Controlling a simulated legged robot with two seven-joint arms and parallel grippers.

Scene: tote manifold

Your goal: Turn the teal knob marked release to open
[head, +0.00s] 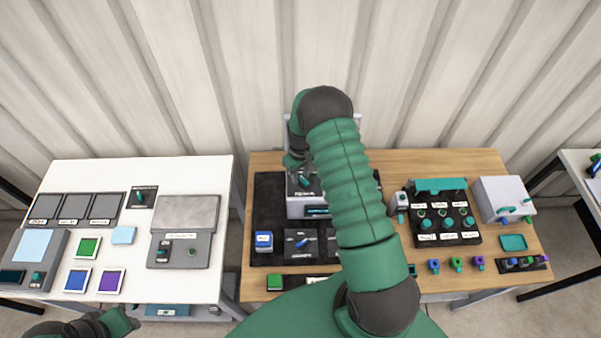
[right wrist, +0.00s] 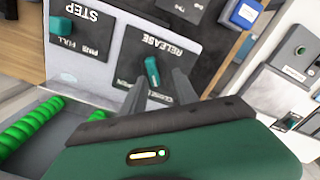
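The teal knob (right wrist: 152,72) sits on a dark plate marked RELEASE on a light grey box in the right wrist view. Its plate also carries the word CLOSED and a partly hidden word. In the head view the teal knob (head: 304,181) shows small on the grey box (head: 297,208). My right gripper (right wrist: 157,88) is open, with one grey finger on each side of the knob and gaps visible; contact cannot be made out. In the head view my right gripper (head: 297,160) is mostly hidden by its own wrist. My left gripper (head: 122,322) is at the lower left, its fingers unclear.
Beside the release plate is a STEP plate (right wrist: 83,32) with another teal knob. Green ribbed parts (right wrist: 30,125) lie close by. A white table (head: 140,180) is to the left.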

